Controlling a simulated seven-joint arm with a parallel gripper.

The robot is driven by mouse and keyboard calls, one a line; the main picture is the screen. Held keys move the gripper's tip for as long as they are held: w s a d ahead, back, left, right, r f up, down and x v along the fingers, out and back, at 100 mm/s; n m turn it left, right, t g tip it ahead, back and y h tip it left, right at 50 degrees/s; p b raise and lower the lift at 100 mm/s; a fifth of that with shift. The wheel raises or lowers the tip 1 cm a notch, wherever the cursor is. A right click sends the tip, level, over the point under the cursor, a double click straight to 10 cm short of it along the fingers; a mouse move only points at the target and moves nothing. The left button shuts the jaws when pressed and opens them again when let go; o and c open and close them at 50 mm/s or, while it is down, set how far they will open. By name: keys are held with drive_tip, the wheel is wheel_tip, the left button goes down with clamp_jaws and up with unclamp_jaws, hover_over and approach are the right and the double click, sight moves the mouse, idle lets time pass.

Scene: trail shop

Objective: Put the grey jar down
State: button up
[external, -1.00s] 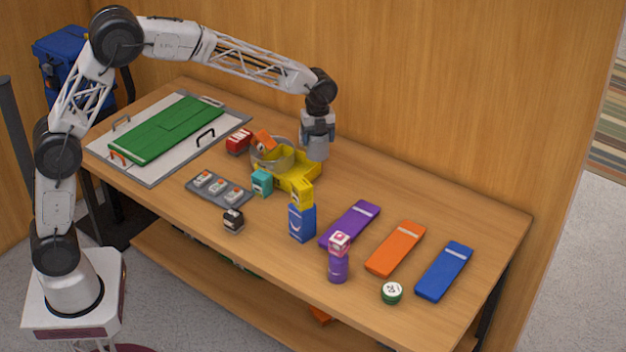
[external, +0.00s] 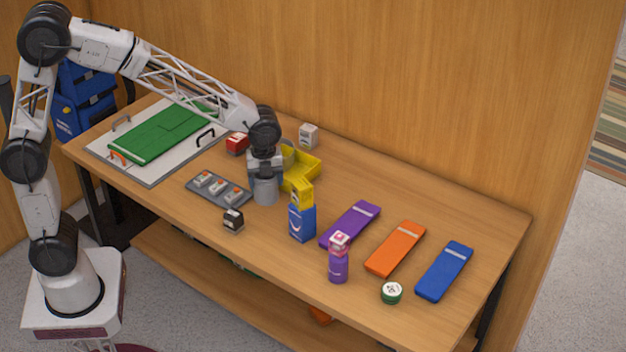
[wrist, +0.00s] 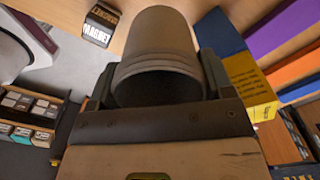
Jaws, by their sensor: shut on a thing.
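The grey jar (external: 265,191) is held between the fingers of my gripper (external: 264,171), which points down over the middle of the table. The jar looks roughly upright. It stands or hovers between the grey tray and the yellow bin; I cannot tell whether its bottom touches the table. In the wrist view the jar (wrist: 155,40) fills the upper middle, clamped by a finger on each side of my gripper (wrist: 155,85), with a dark hollow end toward the camera.
Near the jar are the grey tray (external: 207,195) with several small items, a black box (external: 233,220), a blue box (external: 301,223) with a yellow one on it, and the yellow bin (external: 303,165). A white box (external: 308,135) stands behind. Purple, orange and blue strips lie right.

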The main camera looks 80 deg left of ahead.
sight(265, 197)
drive_tip(key=shift+s+d, duration=0.15)
drive_tip(key=shift+s, duration=0.05)
drive_tip(key=shift+f, duration=3.2)
drive_tip(key=shift+f, duration=1.85)
drive_tip(key=shift+f, duration=0.1)
drive_tip(key=o, duration=1)
drive_tip(key=shift+c, duration=0.2)
